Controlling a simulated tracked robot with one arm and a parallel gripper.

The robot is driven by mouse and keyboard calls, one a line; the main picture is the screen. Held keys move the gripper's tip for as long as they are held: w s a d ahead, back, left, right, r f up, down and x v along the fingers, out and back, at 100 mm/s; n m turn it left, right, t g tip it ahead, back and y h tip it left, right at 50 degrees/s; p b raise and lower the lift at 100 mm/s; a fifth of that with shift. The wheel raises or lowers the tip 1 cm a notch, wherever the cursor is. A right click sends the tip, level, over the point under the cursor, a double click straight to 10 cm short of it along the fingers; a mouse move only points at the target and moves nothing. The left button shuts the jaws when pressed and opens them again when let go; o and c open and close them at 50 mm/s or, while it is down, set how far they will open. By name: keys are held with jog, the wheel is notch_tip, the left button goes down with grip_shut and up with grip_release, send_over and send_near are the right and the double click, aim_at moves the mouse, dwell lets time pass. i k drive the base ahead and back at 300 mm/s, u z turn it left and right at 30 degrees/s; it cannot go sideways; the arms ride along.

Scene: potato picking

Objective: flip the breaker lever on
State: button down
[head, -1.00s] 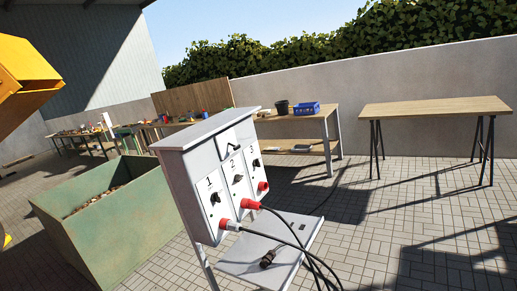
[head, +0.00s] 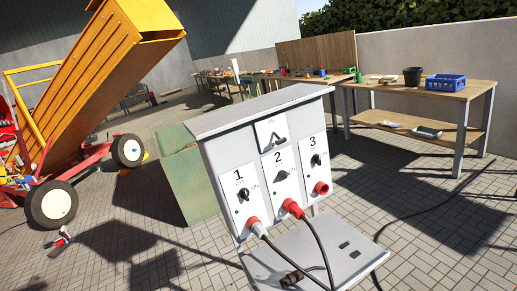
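The grey breaker box (head: 240,140) stands just right of centre with a flat sloping top. A black lever (head: 275,141) sits on a white plate at the top of its front; I cannot tell its on or off position. Below are three white panels, 1, 2 and 3, with black rotary switches: switch 1 (head: 244,194), switch 2 (head: 281,176) and switch 3 (head: 315,160). Cables are plugged into the red sockets under 1 and 2. The red socket (head: 321,188) under 3 is empty. My gripper is not in view.
A shelf (head: 340,255) juts from the box's front, with a loose black plug (head: 294,277) on it. An orange conveyor (head: 100,80) on wheels stands left. A green bin (head: 182,185) is behind the box.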

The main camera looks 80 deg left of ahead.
aim_at(280, 141)
jog(key=u, duration=0.7)
jog(key=i, duration=1.1)
jog(key=u, duration=0.8)
jog(key=k, duration=0.85)
jog(key=u, duration=0.15)
jog(key=i, duration=0.9)
jog(key=z, duration=0.1)
